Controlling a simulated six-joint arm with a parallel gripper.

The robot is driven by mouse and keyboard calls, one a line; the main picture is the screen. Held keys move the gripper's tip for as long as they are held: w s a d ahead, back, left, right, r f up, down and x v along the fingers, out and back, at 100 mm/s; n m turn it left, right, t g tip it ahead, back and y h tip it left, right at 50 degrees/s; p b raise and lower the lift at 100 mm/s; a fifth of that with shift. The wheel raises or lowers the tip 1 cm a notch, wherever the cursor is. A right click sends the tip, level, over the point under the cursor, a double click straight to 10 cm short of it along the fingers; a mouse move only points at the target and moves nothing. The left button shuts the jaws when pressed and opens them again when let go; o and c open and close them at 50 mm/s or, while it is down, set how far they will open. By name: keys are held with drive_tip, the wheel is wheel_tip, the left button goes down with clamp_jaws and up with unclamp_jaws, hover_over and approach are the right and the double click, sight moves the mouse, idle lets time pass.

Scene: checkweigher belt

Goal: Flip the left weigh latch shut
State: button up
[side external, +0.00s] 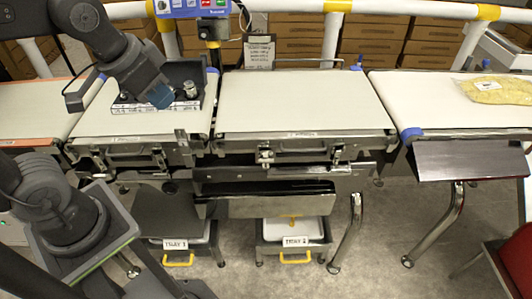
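The weigh belt (300,100) is the pale middle belt, with two metal latches along its front edge. The left latch (265,157) is a small silver clasp; the right latch (337,153) is a similar clasp. Both are too small to tell whether they are open or shut. My gripper (158,97) is at the upper left, with a blue part at its end, over a shallow black tray (125,106) on the left belt. It is away from both latches, up and to the left. Its fingers cannot be made out clearly.
A small metal weight (191,89) stands in the black tray beside my gripper. The left belt (88,124) has its own front latches. Two labelled trays (293,252) sit below. A yellow bag (497,88) lies on the right belt. A control box (195,6) stands behind.

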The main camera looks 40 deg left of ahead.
drive_tip(key=w, duration=0.2)
drive_tip(key=w+m+g, duration=0.1)
drive_tip(key=w, duration=0.1)
drive_tip(key=w+d+m, duration=0.1)
drive_tip(key=w, duration=0.1)
drive_tip(key=shift+w+d+f+g, duration=0.1)
drive_tip(key=shift+w+f+g, duration=0.2)
drive_tip(key=shift+f, duration=0.05)
clamp_jaws()
drive_tip(key=m+g, duration=0.3)
drive_tip(key=m, duration=0.3)
hover_over(266, 152)
drive_tip(key=s+d, duration=0.3)
wheel_tip(266, 152, down, 11)
drive_tip(key=shift+s+f, duration=0.15)
drive_tip(key=shift+f, duration=0.05)
drive_tip(key=shift+d+f, duration=0.1)
wheel_tip(266, 152, down, 14)
drive_tip(key=shift+s+r, duration=0.1)
